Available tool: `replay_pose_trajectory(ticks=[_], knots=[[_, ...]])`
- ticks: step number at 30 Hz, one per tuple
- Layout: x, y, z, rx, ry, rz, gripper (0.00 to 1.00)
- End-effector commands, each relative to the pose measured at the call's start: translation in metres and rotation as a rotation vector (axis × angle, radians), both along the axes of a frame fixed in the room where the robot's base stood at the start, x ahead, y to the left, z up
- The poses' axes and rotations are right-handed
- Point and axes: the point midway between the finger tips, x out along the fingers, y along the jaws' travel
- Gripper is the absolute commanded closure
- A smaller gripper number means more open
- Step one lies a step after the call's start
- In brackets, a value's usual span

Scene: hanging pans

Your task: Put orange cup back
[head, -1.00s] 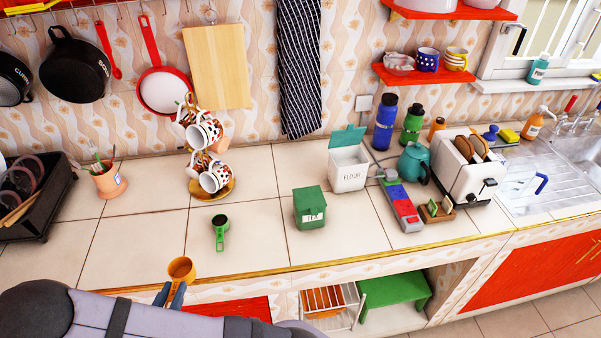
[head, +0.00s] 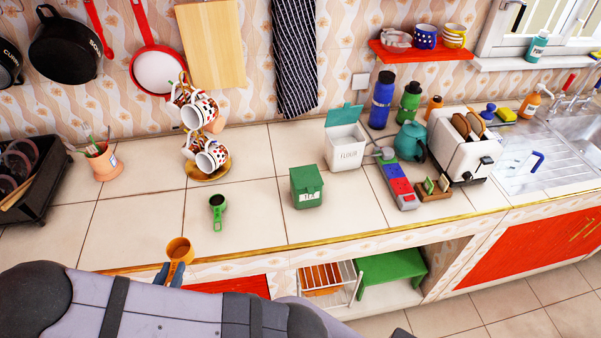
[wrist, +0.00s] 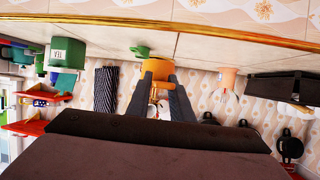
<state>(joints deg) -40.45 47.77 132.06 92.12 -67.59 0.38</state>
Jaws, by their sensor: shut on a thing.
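The orange cup (head: 180,247) is at the counter's front edge in the head view, its open top facing up and its handle towards me. My gripper (head: 173,271) is shut on this handle, and the fingers are partly hidden behind my arm. In the wrist view, which looks upside down, the cup (wrist: 157,69) sits between the tips of my gripper (wrist: 160,84). I cannot tell whether the cup touches the counter.
A mug stand (head: 208,174) with several patterned mugs stands behind the green cup. A green tea box (head: 306,188) and a white flour box (head: 345,147) are to the right. A utensil pot (head: 103,162) and a dark rack (head: 40,190) are at the left. The counter between is clear.

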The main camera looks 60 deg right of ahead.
Motion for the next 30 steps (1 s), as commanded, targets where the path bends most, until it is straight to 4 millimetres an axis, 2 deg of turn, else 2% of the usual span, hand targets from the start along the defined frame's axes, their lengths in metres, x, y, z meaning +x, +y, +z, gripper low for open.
replay_pose_trajectory(ticks=[5,11,15,20,24,30], knots=[[0.006,-0.012,-0.002,0.0,-0.002,-0.017,1.0],[0.023,-0.049,-0.004,0.003,-0.006,-0.058,1.0],[0.036,-0.09,-0.002,0.004,-0.011,-0.097,1.0],[0.042,-0.143,0.003,0.005,-0.014,-0.138,1.0],[0.039,-0.19,0.009,0.006,-0.018,-0.171,1.0],[0.027,-0.246,0.019,0.006,-0.021,-0.211,1.0]])
